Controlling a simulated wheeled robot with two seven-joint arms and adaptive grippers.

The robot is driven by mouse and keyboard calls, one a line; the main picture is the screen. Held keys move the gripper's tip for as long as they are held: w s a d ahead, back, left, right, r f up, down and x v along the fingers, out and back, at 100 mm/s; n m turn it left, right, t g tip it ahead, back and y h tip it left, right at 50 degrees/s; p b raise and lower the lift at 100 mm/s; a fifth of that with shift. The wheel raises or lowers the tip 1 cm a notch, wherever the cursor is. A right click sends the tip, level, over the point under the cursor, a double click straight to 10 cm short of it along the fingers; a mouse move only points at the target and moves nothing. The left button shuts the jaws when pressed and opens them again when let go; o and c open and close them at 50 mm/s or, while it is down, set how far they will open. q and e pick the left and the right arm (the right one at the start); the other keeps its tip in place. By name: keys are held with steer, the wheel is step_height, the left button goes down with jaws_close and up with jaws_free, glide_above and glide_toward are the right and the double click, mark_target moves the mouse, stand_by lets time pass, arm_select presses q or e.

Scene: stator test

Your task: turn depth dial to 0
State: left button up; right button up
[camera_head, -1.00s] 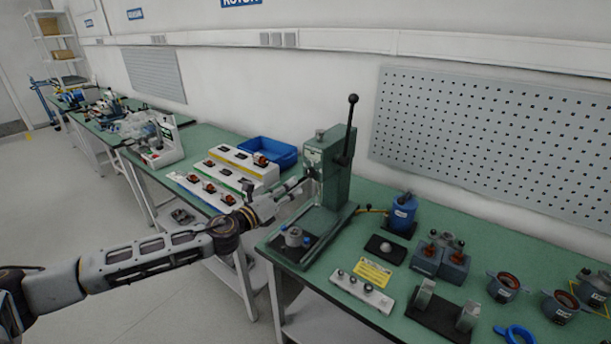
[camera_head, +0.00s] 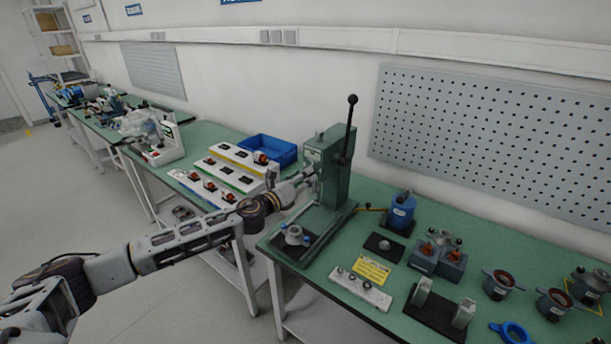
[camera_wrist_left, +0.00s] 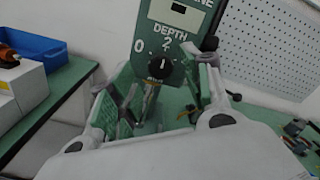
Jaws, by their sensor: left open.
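The green press (camera_head: 330,170) stands on the bench, with a black-knobbed lever at its top. In the left wrist view its front (camera_wrist_left: 180,22) carries the word DEPTH, a 0 at the left and a 2 above the dial. The depth dial (camera_wrist_left: 158,69) is a round black knob; its white mark appears to point up, towards the 2. My left gripper (camera_wrist_left: 162,98) is open, its fingers to either side of and below the dial in that view. In the head view my left gripper (camera_head: 308,181) is at the press front, and the dial is hidden. My right gripper is not in view.
A blue bin (camera_head: 268,151) and white switch boxes (camera_head: 235,172) stand left of the press. A small grey part (camera_head: 294,236) sits on the press base. Blue motor parts and a white knob strip (camera_head: 360,288) lie to the right. A perforated panel (camera_head: 490,140) is behind.

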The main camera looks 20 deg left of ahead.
arm_select(q)
steer(key=shift+x, duration=0.8)
steer(key=c, duration=1.1)
